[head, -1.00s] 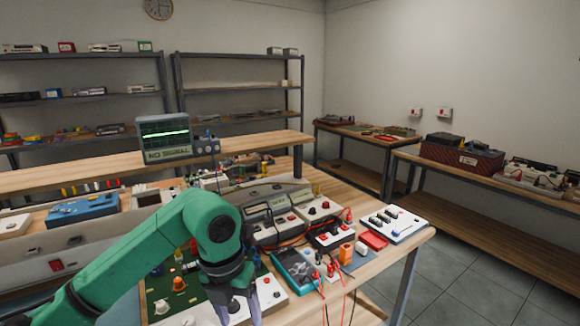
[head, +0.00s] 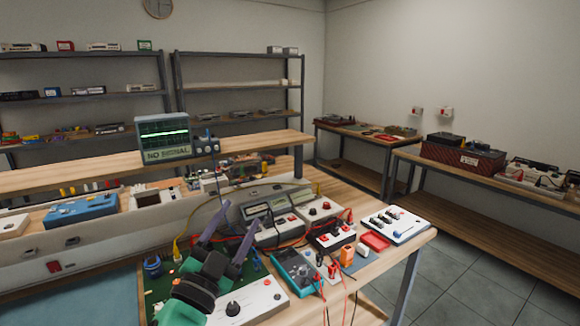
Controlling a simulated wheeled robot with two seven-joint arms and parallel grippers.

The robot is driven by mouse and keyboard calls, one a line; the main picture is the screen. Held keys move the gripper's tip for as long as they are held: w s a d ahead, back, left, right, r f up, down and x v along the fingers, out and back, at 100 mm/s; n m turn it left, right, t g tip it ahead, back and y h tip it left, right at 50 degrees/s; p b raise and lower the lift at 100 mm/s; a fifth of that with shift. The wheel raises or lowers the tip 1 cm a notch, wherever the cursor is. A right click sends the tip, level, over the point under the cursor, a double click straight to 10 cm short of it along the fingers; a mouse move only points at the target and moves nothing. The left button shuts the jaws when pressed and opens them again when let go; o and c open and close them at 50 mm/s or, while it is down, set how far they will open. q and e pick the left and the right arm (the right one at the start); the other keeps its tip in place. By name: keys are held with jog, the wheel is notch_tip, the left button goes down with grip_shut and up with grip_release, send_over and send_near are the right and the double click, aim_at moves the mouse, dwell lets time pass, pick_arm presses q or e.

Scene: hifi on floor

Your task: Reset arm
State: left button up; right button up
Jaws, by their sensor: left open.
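My left gripper (head: 240,216) is in the lower middle of the head view. Its green and black wrist (head: 192,295) is near the bottom edge. Its two grey-purple fingers point up and away from me, spread apart, with nothing held between them. It shows in front of the green circuit board (head: 150,290) and the white control box (head: 262,303), hiding parts of both. I cannot tell how high it is above the bench. My right gripper is not in view.
Meters (head: 277,232), a teal multimeter (head: 295,272) with red and black leads, and a white switch panel (head: 396,224) crowd the bench's right. An oscilloscope (head: 165,138) stands on the raised shelf. A bare blue-grey mat (head: 70,297) lies lower left. Floor (head: 475,280) is clear at right.

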pick_arm(q)
jog(key=s+a+f+n+g+y, duration=0.2)
jog(key=s+a+f+n+g, duration=0.1)
jog(key=f, duration=0.6)
jog(key=s+a+f+n+g+y, duration=0.3)
jog(key=a+f+g, duration=0.1)
jog(key=f, duration=0.5)
jog(key=s+a+f+n+g+y, duration=0.2)
jog(key=s+a+f+g, duration=0.2)
jog(key=f, duration=0.6)
jog(key=shift+a+n+g+y, duration=0.3)
jog(key=shift+a+n, duration=0.1)
jog(key=shift+a, duration=0.35)
jog(key=s+f+g, duration=0.6)
jog(key=s+f, duration=0.2)
jog(key=s, duration=0.4)
jog(key=s+f, duration=0.3)
jog(key=f, duration=2.1)
jog(key=s+a+f+g, duration=0.2)
jog(key=s+a+f, duration=0.1)
jog(key=s+f, duration=0.9)
jog(key=s, duration=0.3)
jog(key=shift+s+a+f, duration=0.15)
jog(key=shift+s+f, duration=0.1)
jog(key=shift+s, duration=0.05)
